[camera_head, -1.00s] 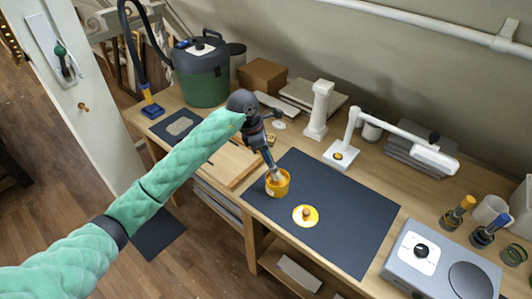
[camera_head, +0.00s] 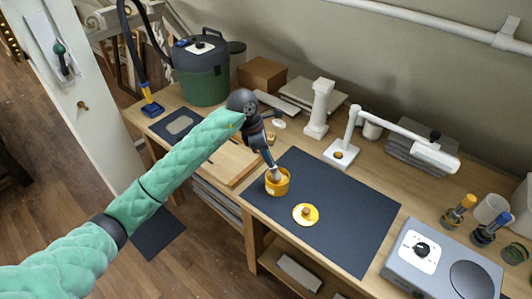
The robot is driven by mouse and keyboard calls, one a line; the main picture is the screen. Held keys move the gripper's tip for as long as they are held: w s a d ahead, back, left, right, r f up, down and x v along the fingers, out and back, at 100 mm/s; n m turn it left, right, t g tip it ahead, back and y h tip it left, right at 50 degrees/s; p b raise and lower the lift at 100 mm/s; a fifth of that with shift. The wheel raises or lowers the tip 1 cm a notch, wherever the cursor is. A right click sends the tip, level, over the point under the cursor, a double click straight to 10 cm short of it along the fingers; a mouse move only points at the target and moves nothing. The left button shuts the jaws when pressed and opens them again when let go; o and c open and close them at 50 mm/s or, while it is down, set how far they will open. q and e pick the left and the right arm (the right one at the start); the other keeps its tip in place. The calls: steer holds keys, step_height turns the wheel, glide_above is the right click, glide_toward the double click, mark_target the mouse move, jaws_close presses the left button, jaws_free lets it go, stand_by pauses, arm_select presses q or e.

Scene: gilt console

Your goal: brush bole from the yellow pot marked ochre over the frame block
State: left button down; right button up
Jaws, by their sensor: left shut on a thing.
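The yellow pot (camera_head: 279,188) stands open on the dark mat, near its left edge; its marking is too small to read. Its yellow lid (camera_head: 306,215), with a knob, lies on the mat in front of it. My left gripper (camera_head: 268,151) is above the pot, shut on a brush (camera_head: 275,172) that points down. The brush's lower end is inside the pot's mouth, and its tip is hidden by the wall. I cannot clearly pick out the frame block; a wooden board (camera_head: 232,165) lies left of the mat, partly behind my arm. My right gripper is not in view.
A white lamp (camera_head: 341,153) and a white column (camera_head: 319,110) stand behind the dark mat (camera_head: 345,215). A grey hotplate (camera_head: 440,264) is at right, near several brushes and a white cup (camera_head: 490,209). A green vacuum (camera_head: 203,75) stands back left. The mat's right part is clear.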

arm_select(q)
steer(key=shift+f, duration=0.3)
steer(key=shift+f+b, duration=0.1)
steer(key=shift+b, duration=0.65)
stand_by(2.4)
steer(key=shift+r+p, duration=0.35)
steer(key=shift+r, duration=3.2)
steer(key=c, duration=2)
jaws_free()
steer(key=shift+c, duration=0.4)
